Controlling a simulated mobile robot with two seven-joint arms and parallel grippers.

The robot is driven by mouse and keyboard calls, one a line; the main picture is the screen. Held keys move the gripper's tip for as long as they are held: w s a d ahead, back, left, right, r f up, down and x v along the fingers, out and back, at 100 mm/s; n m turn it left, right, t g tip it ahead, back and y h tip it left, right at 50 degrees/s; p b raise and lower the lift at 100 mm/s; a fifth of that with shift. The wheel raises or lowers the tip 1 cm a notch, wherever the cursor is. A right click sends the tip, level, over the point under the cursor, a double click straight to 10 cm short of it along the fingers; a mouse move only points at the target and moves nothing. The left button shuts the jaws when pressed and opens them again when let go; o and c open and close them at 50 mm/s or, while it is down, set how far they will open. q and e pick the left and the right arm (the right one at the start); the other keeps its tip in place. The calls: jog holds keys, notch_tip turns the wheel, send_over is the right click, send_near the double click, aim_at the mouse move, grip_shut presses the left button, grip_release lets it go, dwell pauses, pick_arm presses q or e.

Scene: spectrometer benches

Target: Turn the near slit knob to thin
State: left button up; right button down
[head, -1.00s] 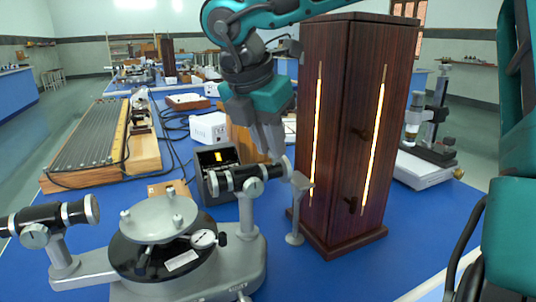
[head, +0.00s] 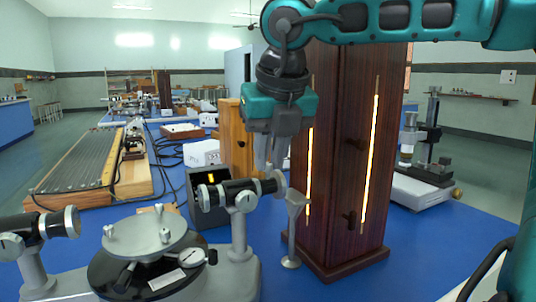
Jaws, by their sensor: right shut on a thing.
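My right gripper (head: 270,166) comes down from above, with its fingers at the slit end of the black collimator tube (head: 236,190) on the near spectrometer. It is shut on the slit knob at that end, which the fingers mostly hide. The grey spectrometer (head: 240,245) carries a round table plate (head: 143,237) and a telescope (head: 40,230) at left. A dark box (head: 202,212) behind the tube shows a small yellow glowing band (head: 211,178). My left gripper is out of view.
A tall dark wooden lamp housing (head: 345,130) with two glowing slits stands just right of the gripper. A small grey stand (head: 293,230) is between them. A ribbed wooden board (head: 80,165) lies left. Blue bench (head: 290,285) is bare in front.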

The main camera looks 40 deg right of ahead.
jog(key=shift+d+n+y+p, duration=0.15)
jog(key=shift+n+y+p, duration=0.25)
jog(key=shift+n, duration=0.8)
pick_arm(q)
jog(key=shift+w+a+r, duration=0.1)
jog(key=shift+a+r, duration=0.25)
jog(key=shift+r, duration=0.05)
pick_arm(e)
jog(key=shift+d+n+y, duration=0.1)
jog(key=shift+n+y, duration=0.3)
jog(key=shift+n, duration=0.6)
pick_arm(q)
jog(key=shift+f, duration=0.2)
pick_arm(e)
jog(key=c, duration=1.1)
grip_release()
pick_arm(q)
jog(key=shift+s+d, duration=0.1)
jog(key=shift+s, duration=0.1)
pick_arm(e)
jog(key=shift+o, duration=0.2)
